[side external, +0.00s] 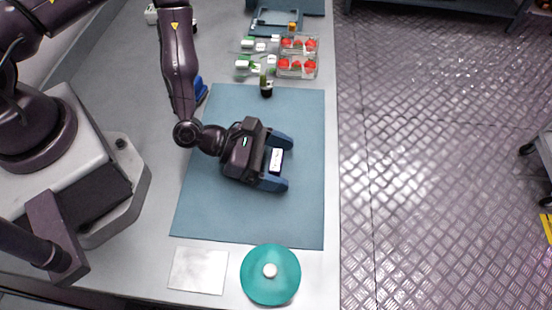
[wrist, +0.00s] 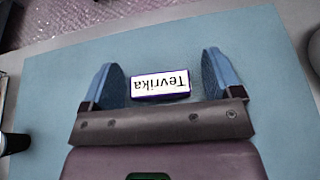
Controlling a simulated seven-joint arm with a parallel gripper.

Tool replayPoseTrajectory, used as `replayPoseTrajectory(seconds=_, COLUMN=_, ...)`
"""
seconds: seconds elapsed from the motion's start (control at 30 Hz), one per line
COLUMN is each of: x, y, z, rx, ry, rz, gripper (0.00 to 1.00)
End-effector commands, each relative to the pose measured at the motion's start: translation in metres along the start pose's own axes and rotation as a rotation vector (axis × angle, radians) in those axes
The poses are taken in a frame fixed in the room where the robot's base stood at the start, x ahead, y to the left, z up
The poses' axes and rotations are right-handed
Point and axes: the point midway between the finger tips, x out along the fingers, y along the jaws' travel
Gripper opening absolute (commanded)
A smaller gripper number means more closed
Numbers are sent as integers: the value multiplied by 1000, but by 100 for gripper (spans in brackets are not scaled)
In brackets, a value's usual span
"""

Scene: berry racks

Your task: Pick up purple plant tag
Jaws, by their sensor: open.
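The purple plant tag (wrist: 160,84) is a small block with a white top face lettered "Tevrika" and purple edges. In the wrist view it lies between my two blue fingers, with a gap to each of them. In the side external view the tag (side external: 276,160) shows its white face on the blue-grey mat (side external: 230,215). My gripper (side external: 286,162) is open around it, one finger on either side; it also shows in the wrist view (wrist: 164,75). I cannot tell how far the fingertips are above the mat.
Clear boxes of red berries (side external: 297,67) stand beyond the mat's far edge, with a dark small pot (side external: 266,88) nearby. The mat around my gripper is clear.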

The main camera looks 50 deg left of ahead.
Motion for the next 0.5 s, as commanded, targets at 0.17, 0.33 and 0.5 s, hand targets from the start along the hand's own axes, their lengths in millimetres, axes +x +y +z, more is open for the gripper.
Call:
replayPoseTrajectory(seconds=0.17, x=6, y=0, z=0, rx=-1, ry=0, rz=0, gripper=85)
replayPoseTrajectory(seconds=0.33, x=5, y=0, z=0, rx=-1, ry=1, rz=0, gripper=74)
replayPoseTrajectory(seconds=0.5, x=5, y=0, z=0, rx=0, ry=1, rz=0, gripper=35)
